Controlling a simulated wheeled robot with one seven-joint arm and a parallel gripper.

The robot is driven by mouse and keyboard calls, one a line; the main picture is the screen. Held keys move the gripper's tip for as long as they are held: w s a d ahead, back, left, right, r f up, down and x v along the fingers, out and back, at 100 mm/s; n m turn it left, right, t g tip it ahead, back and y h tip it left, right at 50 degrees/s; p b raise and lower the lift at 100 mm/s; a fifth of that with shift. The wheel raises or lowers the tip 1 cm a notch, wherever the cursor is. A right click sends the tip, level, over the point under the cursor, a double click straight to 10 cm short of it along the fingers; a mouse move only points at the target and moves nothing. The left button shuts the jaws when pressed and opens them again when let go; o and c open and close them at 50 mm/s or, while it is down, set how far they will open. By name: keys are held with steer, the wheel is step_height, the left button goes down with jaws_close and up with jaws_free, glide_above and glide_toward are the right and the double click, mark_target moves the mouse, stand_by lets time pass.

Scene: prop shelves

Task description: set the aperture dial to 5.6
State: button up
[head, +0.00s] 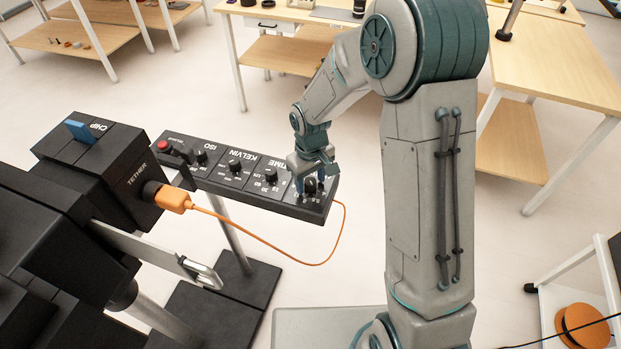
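A black control panel (215,183) with a row of black dials sticks out to the right of a dark camera rig. Its labels ISO, KELVIN and TIME appear upside down. My gripper (312,184) points down over the dial (310,185) at the panel's right end. Its fingers are at either side of this dial; whether they touch it is too small to tell. The label of this end dial is hidden behind my gripper, and I cannot read its setting. No aperture label is readable. The TIME dial (270,175) is just left of my gripper.
An orange cable (270,247) loops from the TETHER plug (172,198) to below the panel's right end. A red button (163,145) sits at the panel's left end. Wooden tables (560,60) stand behind and right. An orange reel (582,325) is lower right.

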mark_target(311, 182)
step_height(311, 182, up, 14)
steer(key=b, duration=0.1)
stand_by(0.5)
steer(key=shift+f, duration=0.1)
